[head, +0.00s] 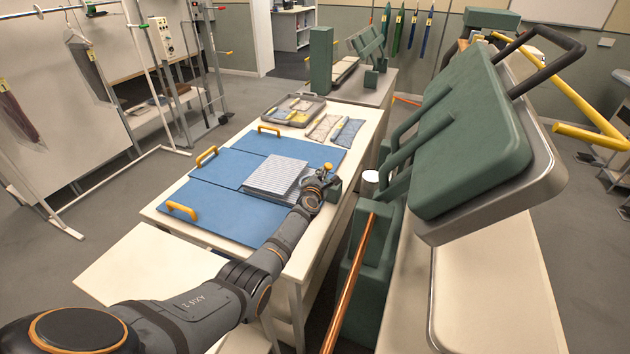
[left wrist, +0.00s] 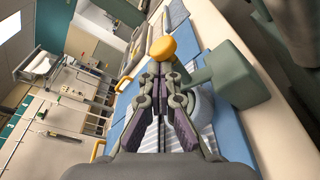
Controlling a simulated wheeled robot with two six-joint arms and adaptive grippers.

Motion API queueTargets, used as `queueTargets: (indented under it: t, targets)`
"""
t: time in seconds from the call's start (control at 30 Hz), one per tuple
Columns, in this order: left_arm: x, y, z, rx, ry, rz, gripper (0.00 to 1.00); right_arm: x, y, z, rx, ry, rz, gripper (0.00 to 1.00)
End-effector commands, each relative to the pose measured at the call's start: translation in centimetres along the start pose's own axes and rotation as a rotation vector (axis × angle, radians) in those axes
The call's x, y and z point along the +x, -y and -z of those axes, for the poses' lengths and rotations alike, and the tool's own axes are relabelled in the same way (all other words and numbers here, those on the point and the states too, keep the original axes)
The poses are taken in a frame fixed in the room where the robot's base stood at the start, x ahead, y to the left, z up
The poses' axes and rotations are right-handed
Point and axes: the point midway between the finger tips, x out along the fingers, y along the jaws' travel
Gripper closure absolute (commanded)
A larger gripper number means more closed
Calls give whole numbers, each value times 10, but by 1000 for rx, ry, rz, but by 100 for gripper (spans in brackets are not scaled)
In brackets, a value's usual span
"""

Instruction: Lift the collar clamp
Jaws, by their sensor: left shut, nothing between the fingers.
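What looks like the collar clamp is a green arm and block (head: 335,189) with a yellow-orange knob (head: 328,168), at the right edge of the worktable. In the left wrist view the knob (left wrist: 175,46) appears just beyond the fingertips, and the green block (left wrist: 235,75) lies to their right. My left gripper (head: 317,180) is shut and empty, close beside the clamp; I cannot tell whether it touches the knob. A folded striped light shirt (head: 274,176) lies next to it on the blue boards. The gripper partly hides the clamp. My right gripper is not in view.
Blue folding boards (head: 236,165) with yellow handles cover the white table (head: 168,208). A grey tray (head: 292,110) and folded cloths (head: 347,131) lie at the far end. A large green press (head: 470,150) stands right, with a copper pipe (head: 350,280) between.

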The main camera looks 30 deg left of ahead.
Motion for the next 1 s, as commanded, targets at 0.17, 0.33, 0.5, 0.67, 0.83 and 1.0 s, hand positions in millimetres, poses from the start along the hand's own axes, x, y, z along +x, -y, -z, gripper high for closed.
queueTargets:
  t: [0.17, 0.33, 0.5, 0.67, 0.83, 1.0]
  targets:
    - [-2, 1, -13, 159, 1, -36, 100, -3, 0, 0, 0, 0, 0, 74]
    - [-5, 5, -22, 297, 1, -66, 100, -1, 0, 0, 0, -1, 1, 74]
    - [-6, 8, -28, 405, 1, -91, 100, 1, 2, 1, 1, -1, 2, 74]
    - [-7, 10, -33, 479, 0, -108, 100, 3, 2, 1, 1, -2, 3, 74]
    - [-8, 12, -36, 526, 0, -118, 100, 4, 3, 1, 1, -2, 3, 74]
    - [-8, 12, -37, 546, 0, -123, 100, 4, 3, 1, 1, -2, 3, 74]
